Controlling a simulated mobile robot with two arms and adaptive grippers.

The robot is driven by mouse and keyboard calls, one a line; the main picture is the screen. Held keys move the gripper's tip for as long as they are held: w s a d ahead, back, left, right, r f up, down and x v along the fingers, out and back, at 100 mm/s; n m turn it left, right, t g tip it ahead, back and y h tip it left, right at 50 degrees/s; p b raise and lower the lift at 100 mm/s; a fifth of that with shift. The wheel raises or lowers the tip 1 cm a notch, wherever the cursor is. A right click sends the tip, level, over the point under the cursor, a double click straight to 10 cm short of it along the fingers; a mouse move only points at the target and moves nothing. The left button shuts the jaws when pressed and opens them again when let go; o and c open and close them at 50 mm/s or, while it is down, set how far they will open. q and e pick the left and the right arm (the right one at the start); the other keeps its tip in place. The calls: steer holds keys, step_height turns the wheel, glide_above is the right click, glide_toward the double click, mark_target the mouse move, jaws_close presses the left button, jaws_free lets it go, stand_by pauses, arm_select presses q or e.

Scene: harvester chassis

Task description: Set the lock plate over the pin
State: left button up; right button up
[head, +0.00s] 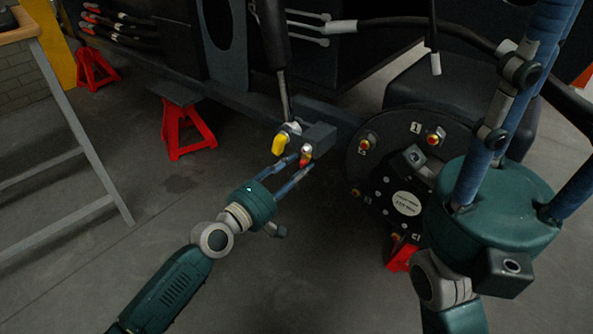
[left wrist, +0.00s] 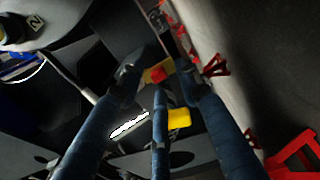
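A dark bracket block (head: 320,136) sits at the lower end of a cylinder rod. A yellow tab (head: 281,144) and a silver-white round part (head: 291,128) are on its left, and a small red-and-white knob (head: 306,151) is at its front. I cannot tell which of these is the lock plate or the pin. My left gripper (head: 294,163) reaches up to the block, its fingers apart beside the knob. In the left wrist view, yellow and red parts (left wrist: 158,73) show between the separated fingertips, with another yellow piece (left wrist: 179,118) nearer. My right gripper (head: 510,195) is at right, fingertips out of frame.
A round hub (head: 365,140) with numbered studs and a white-labelled dark plate (head: 385,205) stands right of the block. Red stands (head: 183,130) hold up the chassis. A bench (head: 75,120) is at left. The floor between bench and hub is mostly clear.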

arm_select(q)
jaws_close()
steer(key=shift+w+m, duration=0.1)
steer(key=shift+m, duration=0.2)
steer(key=shift+w+a+r+m+b, duration=0.2)
steer(key=shift+a+m+b, duration=0.1)
steer(key=shift+m, duration=0.75)
steer(key=shift+w+a+r+m+b, duration=0.1)
steer(key=shift+w+a+m+b, duration=0.15)
steer(key=shift+m, duration=0.85)
steer(key=shift+w+a+r+m+b, duration=0.1)
steer(key=shift+w+a+m+b, duration=0.2)
steer(key=shift+m, duration=0.75)
steer(key=shift+s, duration=0.15)
jaws_free()
